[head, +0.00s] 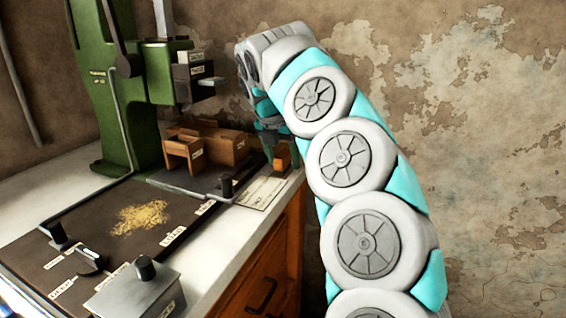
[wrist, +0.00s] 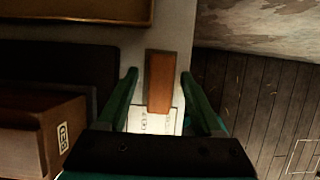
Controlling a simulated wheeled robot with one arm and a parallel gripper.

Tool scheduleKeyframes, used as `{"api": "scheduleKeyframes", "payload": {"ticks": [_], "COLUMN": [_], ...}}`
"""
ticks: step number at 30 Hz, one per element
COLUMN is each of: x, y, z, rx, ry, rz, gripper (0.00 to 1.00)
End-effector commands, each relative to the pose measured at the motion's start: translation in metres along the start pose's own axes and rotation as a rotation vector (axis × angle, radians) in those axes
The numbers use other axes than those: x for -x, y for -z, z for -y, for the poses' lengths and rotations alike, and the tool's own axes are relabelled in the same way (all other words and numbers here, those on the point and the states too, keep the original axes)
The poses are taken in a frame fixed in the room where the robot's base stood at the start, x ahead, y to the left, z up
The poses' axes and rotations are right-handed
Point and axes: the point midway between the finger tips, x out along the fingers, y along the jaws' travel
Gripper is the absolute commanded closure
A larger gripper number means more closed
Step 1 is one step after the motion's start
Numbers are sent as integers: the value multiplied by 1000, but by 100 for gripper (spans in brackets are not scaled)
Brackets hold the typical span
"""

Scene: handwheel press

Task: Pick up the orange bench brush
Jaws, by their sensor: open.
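The orange bench brush (head: 282,158) is at the far right end of the bench, by the right edge, partly hidden behind my gripper (head: 278,146) in the head view. In the wrist view the brush (wrist: 160,88) shows as an orange-brown block, lying between the two teal fingers of my gripper (wrist: 159,73). The fingers are open, with a gap on each side of the brush. I cannot tell how far the fingertips reach down beside it.
Wooden boxes (head: 228,145) stand left of the gripper, below the green press (head: 115,95). A paper card (head: 262,192) lies on the bench near the brush. A dark mat with yellow shavings (head: 140,217) and a grey box (head: 137,293) are nearer. The floor drops away at right.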

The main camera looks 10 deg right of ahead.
Motion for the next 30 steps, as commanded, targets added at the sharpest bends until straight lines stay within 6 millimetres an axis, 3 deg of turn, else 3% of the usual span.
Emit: {"api": "scheduleKeyframes", "payload": {"ticks": [7, 25, 30], "x": [-2, -1, -1], "y": [0, -1, -1], "z": [0, 0, 0], "rx": [-1, -1, -1], "ry": [-2, -2, -3], "rz": [2, 1, 1], "gripper": [32, 99, 100]}}
